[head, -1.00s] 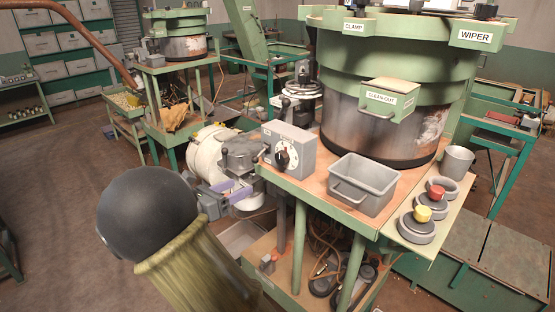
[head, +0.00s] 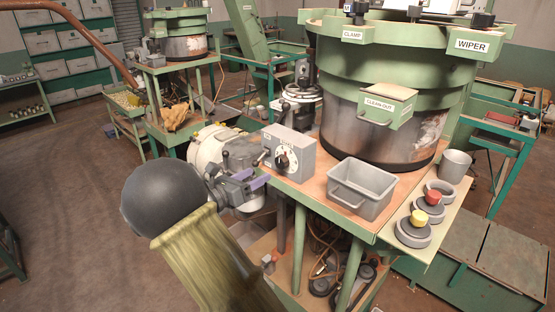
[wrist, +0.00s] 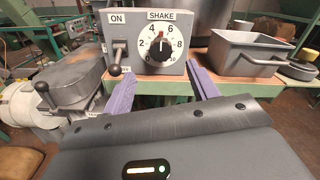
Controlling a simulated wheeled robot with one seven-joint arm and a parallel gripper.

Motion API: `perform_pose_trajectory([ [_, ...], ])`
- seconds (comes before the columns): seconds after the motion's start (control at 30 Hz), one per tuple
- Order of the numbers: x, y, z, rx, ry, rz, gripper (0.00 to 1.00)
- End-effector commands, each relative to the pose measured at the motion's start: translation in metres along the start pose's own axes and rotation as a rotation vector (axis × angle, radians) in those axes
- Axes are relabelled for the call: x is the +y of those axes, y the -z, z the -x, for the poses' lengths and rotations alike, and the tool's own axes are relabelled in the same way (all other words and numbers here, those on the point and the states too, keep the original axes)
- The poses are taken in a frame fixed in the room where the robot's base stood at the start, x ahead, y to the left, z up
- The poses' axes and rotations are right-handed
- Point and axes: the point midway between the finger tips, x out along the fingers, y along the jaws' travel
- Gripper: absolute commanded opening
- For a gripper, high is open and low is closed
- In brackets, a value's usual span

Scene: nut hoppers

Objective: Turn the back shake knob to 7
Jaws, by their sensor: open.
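A black round shake knob (wrist: 160,49) sits on a white dial marked 0 to 10, under a SHAKE label, on a grey control box (head: 289,150). Its pointer looks to be near the top of the dial, between 4 and 6. In the head view the knob (head: 282,161) faces my gripper (head: 262,174). My gripper also shows in the wrist view (wrist: 160,70), its purple fingers spread wide and empty, below and to either side of the knob, apart from it. A second, similar machine (head: 180,40) stands farther back; no dial is readable there.
A toggle lever (wrist: 117,58) under an ON label sticks out left of the knob. A grey open bin (head: 361,188) stands right of the box. A green-rimmed bowl (head: 385,130) rises behind. Open floor (head: 70,190) lies left.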

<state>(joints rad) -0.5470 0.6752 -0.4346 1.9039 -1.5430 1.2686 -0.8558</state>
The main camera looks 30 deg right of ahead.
Motion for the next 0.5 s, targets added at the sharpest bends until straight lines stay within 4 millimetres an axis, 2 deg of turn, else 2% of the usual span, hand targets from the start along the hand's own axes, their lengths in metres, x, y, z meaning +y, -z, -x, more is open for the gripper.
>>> perform_pose_trajectory([
  [0.3,-0.002,-0.003,-0.058,0.001,0.003,0.002,0.59],
  [0.5,-0.001,-0.002,-0.088,0.002,0.002,0.000,0.59],
])
